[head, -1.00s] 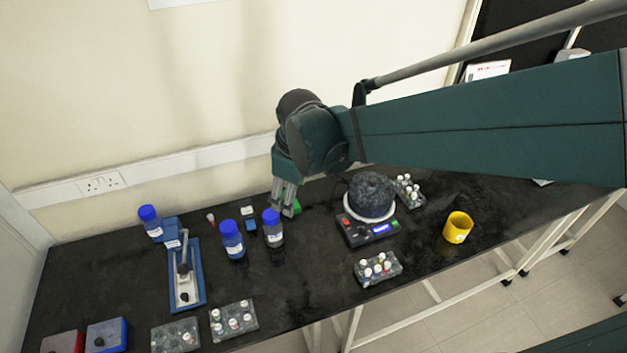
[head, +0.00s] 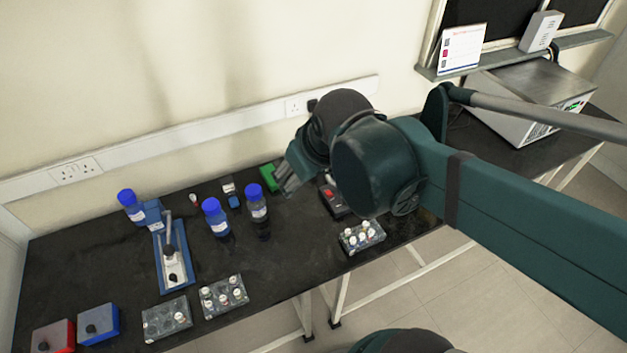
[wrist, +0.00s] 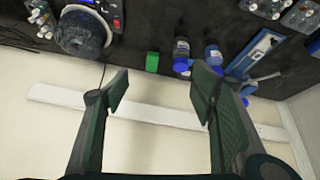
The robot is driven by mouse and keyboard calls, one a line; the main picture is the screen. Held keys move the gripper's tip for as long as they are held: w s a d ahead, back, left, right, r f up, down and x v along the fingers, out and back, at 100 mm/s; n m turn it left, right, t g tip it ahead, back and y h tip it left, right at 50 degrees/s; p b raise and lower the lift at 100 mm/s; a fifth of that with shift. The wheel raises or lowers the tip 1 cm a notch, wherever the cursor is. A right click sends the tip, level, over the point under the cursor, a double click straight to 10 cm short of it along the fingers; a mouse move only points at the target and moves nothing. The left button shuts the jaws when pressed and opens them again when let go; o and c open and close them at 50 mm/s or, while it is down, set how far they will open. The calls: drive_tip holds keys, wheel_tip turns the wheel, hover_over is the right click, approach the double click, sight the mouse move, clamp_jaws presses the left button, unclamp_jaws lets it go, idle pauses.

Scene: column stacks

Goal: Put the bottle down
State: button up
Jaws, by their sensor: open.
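Three blue-capped bottles stand on the black bench in the head view: a right one (head: 258,212), a middle one (head: 216,217) and a left one (head: 132,207) by a blue device. I cannot tell which is the task's bottle. My gripper (head: 284,180) is to the right of the right bottle, apart from it. In the wrist view my gripper (wrist: 161,92) is open, with nothing between its fingers. Two upright bottles (wrist: 181,47) (wrist: 212,50) show beyond the fingers there.
A green object (head: 268,174) lies behind my gripper; it also shows in the wrist view (wrist: 152,61). Vial racks (head: 362,236) (head: 223,296) stand near the front edge. A round dark device (wrist: 83,32) is partly hidden in the head view. The bench's middle front is clear.

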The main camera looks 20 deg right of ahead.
drive_tip(key=shift+s+d+r+m+t, duration=0.1)
drive_tip(key=shift+s+d+m+t, duration=0.1)
drive_tip(key=shift+s+m, duration=0.35)
drive_tip(key=shift+s+d+m+t, duration=0.15)
drive_tip(key=shift+s+m+t, duration=0.1)
drive_tip(key=shift+s, duration=0.45)
drive_tip(key=shift+s+d+r+m+t, duration=0.1)
drive_tip(key=shift+s+d+m+t, duration=0.1)
drive_tip(key=shift+s+m, duration=0.35)
drive_tip(key=shift+o, duration=0.5)
drive_tip(key=shift+s, duration=0.1)
drive_tip(key=w+a+r+n+g+y, duration=0.1)
drive_tip(key=w+a+r+n, duration=0.1)
drive_tip(key=w+a+r, duration=0.4)
drive_tip(key=w+a+r+n+g, duration=0.1)
drive_tip(key=w+a+r+n, duration=0.2)
drive_tip(key=w+r, duration=0.45)
drive_tip(key=n+g, duration=0.5)
drive_tip(key=n, duration=0.6)
hover_over(127, 194)
wheel_tip(127, 194, down, 10)
drive_tip(key=r, duration=0.1)
wheel_tip(127, 194, down, 30)
drive_tip(key=shift+w+r, duration=0.1)
drive_tip(key=shift+r, duration=0.05)
